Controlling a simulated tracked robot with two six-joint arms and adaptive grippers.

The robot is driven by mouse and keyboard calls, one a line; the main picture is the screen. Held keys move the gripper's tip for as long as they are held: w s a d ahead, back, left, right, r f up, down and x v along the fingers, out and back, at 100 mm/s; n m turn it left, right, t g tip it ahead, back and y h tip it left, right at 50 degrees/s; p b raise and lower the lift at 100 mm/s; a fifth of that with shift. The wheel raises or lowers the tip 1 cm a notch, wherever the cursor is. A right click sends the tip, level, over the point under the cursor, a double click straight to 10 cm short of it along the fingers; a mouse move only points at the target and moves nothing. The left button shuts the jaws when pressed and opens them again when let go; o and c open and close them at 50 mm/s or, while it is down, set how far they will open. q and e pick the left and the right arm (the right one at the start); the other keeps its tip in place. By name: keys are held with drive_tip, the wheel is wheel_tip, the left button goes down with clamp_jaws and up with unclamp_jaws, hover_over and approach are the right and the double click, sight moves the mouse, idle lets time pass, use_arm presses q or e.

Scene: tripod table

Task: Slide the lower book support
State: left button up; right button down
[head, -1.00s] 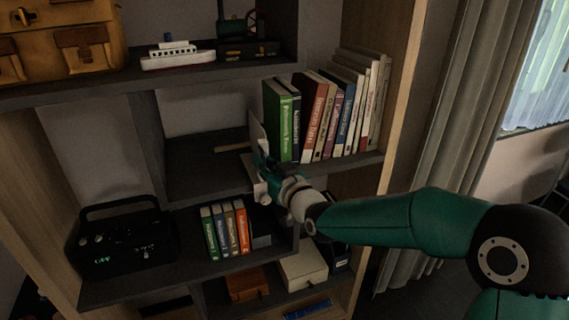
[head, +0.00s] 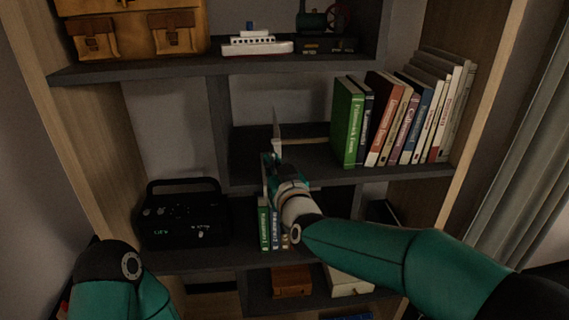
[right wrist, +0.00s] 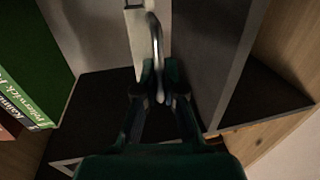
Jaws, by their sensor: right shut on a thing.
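A pale upright book support (head: 277,130) stands on the middle shelf, left of the row of books and apart from it. My right gripper (head: 268,165) is at the front of this support, at the shelf edge. In the right wrist view, the gripper (right wrist: 156,85) is shut on a curved metal handle (right wrist: 156,40) in front of the pale support panel (right wrist: 135,45). The gripper hides the support's lower front in the head view. My left arm shows at the lower left, but its gripper is out of view.
Leaning books (head: 395,125) fill the right of the middle shelf (head: 305,170). A black radio (head: 185,222) and small books (head: 264,225) stand on the shelf below. A vertical divider (head: 219,130) bounds the middle shelf on the left.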

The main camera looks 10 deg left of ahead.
drive_tip(key=c, duration=1.3)
unclamp_jaws()
drive_tip(key=shift+w+r, duration=0.1)
drive_tip(key=shift+o, duration=0.2)
drive_tip(key=shift+d, duration=0.1)
drive_tip(key=v, duration=1.2)
